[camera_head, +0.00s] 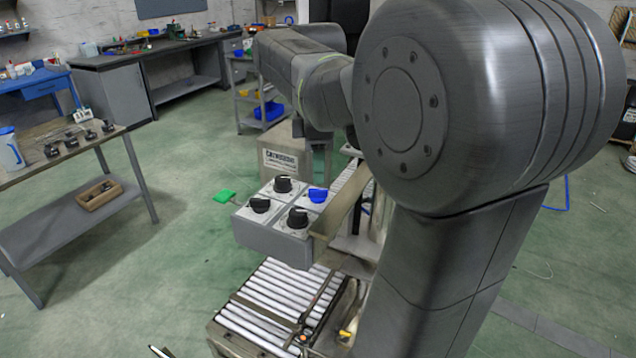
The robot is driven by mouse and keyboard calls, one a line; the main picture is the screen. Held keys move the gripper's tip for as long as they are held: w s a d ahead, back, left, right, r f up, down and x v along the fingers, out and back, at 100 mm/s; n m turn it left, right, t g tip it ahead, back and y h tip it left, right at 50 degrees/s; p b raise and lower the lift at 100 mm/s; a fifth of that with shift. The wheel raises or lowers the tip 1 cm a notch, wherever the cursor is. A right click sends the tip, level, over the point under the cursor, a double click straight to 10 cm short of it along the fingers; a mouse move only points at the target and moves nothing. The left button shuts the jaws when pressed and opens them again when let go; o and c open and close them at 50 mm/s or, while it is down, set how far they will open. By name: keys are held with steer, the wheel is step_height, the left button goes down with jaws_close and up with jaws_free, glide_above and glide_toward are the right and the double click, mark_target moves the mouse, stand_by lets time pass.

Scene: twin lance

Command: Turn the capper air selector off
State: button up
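A grey control box (272,243) stands at the centre, over the near end of the roller conveyor. Its top carries three black rotary knobs, at the back (283,184), left (260,204) and front (298,217), and one blue knob (318,195) at the right. Labels on the panel are too small to read, so I cannot tell which knob is the capper air selector or its setting. My arm reaches from the right to above and behind the box. My gripper's fingers cannot be made out; they are hidden behind my arm links or out of view.
A roller conveyor (262,318) lies below the box. A signed cabinet (281,161) stands behind. A bench (70,148) with several dark items is at the left. Green floor between bench and box is clear.

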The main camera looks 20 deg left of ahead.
mark_target(318, 189)
steer(key=shift+s+f, duration=0.1)
steer(key=shift+f, duration=2.05)
steer(key=shift+c, duration=0.4)
jaws_close()
steer(key=shift+r+m, duration=0.1)
steer(key=shift+m, duration=0.3)
steer(key=m+p, duration=0.3)
steer(key=m, duration=0.1)
steer(key=shift+m, duration=0.3)
steer(key=m+p, duration=0.2)
steer(key=m, duration=0.4)
steer(key=shift+m, duration=0.3)
